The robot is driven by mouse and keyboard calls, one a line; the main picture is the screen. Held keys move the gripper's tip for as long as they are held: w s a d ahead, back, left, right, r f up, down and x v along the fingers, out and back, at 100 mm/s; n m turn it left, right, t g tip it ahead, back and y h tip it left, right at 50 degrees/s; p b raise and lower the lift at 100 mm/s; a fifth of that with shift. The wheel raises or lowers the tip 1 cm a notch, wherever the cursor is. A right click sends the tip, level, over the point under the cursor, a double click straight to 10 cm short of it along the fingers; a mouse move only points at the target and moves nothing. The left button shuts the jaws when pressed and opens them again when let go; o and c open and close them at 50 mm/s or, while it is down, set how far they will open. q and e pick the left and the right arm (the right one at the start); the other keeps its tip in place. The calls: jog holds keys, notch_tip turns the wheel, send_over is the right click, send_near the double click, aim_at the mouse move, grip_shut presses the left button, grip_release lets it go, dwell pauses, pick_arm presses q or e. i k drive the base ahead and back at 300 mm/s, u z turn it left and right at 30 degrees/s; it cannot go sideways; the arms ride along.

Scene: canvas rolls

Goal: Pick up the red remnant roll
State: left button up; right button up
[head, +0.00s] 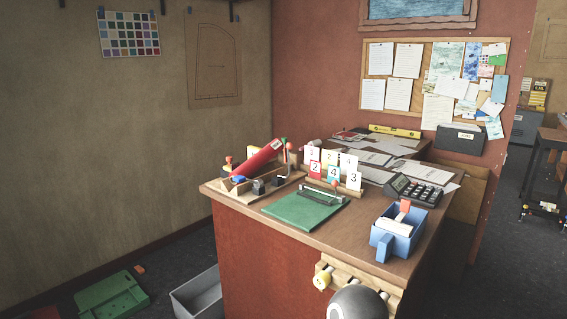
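The red roll (258,158) lies at the left end of the wooden counter. It is tilted, its right end raised and its left end low, and it rests in or over a shallow wooden tray (290,187) of small items. A label shows near its upper end. Its underside is partly hidden by small dark and blue items in front. Neither of my grippers is in view, and nothing holds the roll.
A grey bin (197,296) and a green case (112,298) are on the floor at left. Pale rolls (322,279) stick out at the counter's front.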

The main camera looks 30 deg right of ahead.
aim_at(250, 168)
jog(key=z, duration=0.3)
jog(key=i, duration=0.95)
jog(key=z, duration=0.05)
